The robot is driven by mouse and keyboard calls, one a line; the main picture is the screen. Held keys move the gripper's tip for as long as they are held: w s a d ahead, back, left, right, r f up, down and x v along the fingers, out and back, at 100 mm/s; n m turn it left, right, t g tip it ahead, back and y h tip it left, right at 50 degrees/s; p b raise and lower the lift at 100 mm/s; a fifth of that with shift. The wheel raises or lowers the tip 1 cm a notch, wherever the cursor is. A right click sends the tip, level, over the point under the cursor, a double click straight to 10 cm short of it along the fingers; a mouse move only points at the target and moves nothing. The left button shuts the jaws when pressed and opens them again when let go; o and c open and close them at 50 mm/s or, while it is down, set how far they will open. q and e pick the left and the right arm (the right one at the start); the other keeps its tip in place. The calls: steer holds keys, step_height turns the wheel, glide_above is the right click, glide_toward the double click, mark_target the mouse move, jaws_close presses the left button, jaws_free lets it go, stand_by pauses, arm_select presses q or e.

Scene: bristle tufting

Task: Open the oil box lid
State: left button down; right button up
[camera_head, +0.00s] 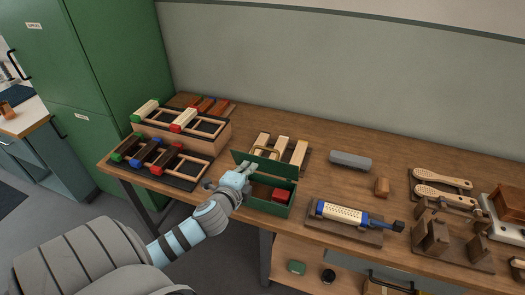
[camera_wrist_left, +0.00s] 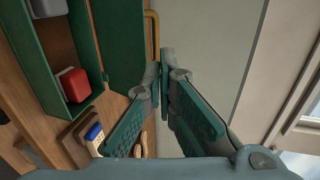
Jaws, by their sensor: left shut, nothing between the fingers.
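The green oil box (camera_head: 268,206) stands at the front edge of the workbench. Its lid (camera_head: 266,166) is raised along the back side, so the inside shows, with a red block (camera_head: 280,195) in it. In the left wrist view the open box (camera_wrist_left: 46,98) is at the left, the lid (camera_wrist_left: 120,45) beside it, and the brass lid handle (camera_wrist_left: 153,35) along the lid's edge. My left gripper (camera_head: 251,167) is at the lid's left part, shut and empty. In the left wrist view its fingertips (camera_wrist_left: 161,68) are close to the handle; I cannot tell whether they touch.
Racks with coloured-ended blocks (camera_head: 183,127) stand to the left. Light wooden bars (camera_head: 283,148) lie behind the box. A blue-ended brush fixture (camera_head: 342,213) is to the right, with a grey block (camera_head: 350,161) behind. Bare bench lies between them.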

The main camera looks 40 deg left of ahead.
mark_target(262, 158)
arm_select(q)
steer(key=b+x, duration=0.1)
steer(key=x, duration=1.1)
steer(key=shift+w+a+f, duration=0.1)
steer(key=shift+w+f, duration=0.1)
steer(key=shift+f, duration=0.05)
steer(key=shift+s, duration=0.1)
